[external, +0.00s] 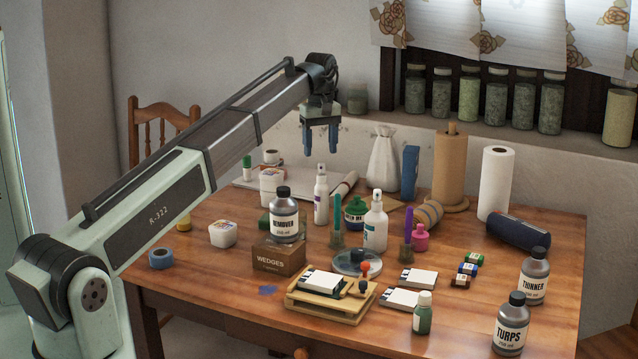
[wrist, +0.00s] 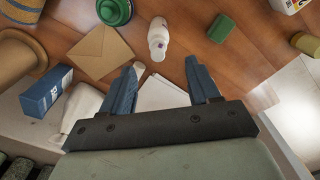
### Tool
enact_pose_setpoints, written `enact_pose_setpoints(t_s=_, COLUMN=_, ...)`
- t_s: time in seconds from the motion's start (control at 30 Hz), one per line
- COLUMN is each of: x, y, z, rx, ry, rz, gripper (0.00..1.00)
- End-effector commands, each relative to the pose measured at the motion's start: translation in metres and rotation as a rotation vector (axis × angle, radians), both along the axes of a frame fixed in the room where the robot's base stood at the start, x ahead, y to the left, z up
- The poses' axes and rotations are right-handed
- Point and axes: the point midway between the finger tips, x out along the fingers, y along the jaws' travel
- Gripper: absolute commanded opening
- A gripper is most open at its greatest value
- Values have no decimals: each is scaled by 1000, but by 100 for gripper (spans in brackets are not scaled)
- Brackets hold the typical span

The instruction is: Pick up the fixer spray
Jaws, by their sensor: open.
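Two white spray bottles stand on the wooden table, and I cannot read which is the fixer spray. One, with a purple-marked label (external: 321,200), stands near the table's middle, behind the remover bottle. The other, with a blue-marked label (external: 375,228), stands nearer the front, to its right. In the wrist view one white bottle (wrist: 158,42), seemingly the purple-marked one, lies just beyond the fingertips, between them. My gripper (external: 321,150) hangs above the table with its blue fingers pointing down. It is open and empty, apart from the bottle; the fingers also show in the wrist view (wrist: 165,66).
A green jar (external: 355,212) stands close to the right of the purple-marked bottle. A remover bottle (external: 284,218) stands on a wedges box (external: 279,256) in front.

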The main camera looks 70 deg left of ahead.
Motion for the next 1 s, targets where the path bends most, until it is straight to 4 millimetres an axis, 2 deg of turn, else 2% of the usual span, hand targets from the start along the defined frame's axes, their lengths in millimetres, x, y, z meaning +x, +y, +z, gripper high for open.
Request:
enact_pose_setpoints(t_s=0.1, x=0, y=-1, z=-19, rx=-1, ry=1, rz=0, gripper=61)
enact_pose_setpoints(t_s=0.37, x=0, y=-1, z=-33, rx=0, ry=-1, rz=0, gripper=61)
enact_pose_setpoints(t_s=0.7, x=1, y=-5, z=-73, rx=-1, ry=0, rz=0, gripper=61)
enact_pose_setpoints(t_s=1.0, x=2, y=-5, z=-80, rx=1, ry=-1, rz=0, gripper=61)
